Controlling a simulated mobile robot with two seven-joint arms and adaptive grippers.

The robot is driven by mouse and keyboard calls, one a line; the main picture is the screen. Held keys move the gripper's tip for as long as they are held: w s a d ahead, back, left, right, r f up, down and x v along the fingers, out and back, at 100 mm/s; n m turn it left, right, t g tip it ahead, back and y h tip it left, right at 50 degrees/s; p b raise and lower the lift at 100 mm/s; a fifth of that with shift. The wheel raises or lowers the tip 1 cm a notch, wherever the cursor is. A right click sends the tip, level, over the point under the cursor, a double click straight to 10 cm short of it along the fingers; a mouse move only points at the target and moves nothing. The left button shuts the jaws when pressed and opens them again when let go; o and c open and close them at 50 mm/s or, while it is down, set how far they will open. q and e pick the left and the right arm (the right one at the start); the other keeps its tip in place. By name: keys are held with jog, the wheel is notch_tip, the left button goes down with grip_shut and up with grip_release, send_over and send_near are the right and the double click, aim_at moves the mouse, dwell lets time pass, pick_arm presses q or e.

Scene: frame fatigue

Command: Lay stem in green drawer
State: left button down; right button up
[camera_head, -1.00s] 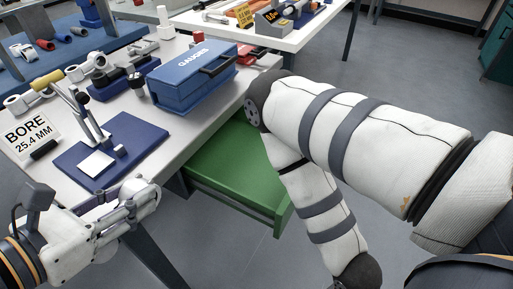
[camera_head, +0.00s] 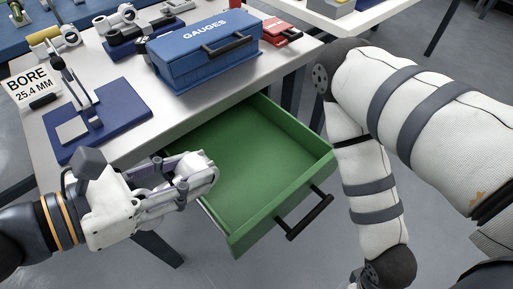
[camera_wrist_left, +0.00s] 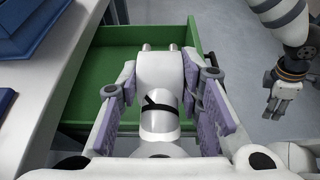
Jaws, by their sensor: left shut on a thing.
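The green drawer (camera_head: 262,170) is pulled out from under the table, and its inside looks empty. My left gripper (camera_head: 203,172) is at the drawer's left side in the head view, seemingly just above the rim. Its purple-padded fingers are shut on a pale, round-bodied piece with a dark mark, seemingly the stem (camera_wrist_left: 160,112). Two short grey ends of it point forward in the left wrist view, toward the drawer (camera_wrist_left: 110,75). My right gripper (camera_wrist_left: 284,98) hangs beyond the drawer at the right of that view; its finger opening is too small to judge.
A blue GAUGES box (camera_head: 205,52) stands on the table (camera_head: 165,115) above the drawer. A blue gauge stand (camera_head: 98,120) and a BORE sign (camera_head: 28,86) are at the left. The black drawer handle (camera_head: 303,215) faces outward, near my right arm.

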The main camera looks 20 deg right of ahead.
pick_arm(q)
jog(key=shift+s+d, duration=0.1)
jog(key=shift+d, duration=0.15)
jog(key=shift+d+f, duration=0.15)
jog(key=shift+d, duration=0.15)
jog(key=shift+w+d+f+b, duration=0.45)
jog(key=shift+d+f+b, duration=0.25)
jog(key=shift+d+f, duration=0.05)
jog(key=w+a+x, duration=0.1)
jog(key=w+x, duration=0.1)
jog(key=x, duration=0.6)
jog(key=b, duration=0.2)
send_over(250, 177)
notch_tip(250, 177, down, 8)
jog(key=shift+f, duration=0.15)
pick_arm(e)
jog(key=shift+g, duration=0.7)
jog(key=s+f, duration=0.1)
jog(key=f, duration=0.1)
jog(key=s+f, duration=0.2)
jog(key=shift+s+d, duration=0.2)
jog(key=shift+d, duration=0.2)
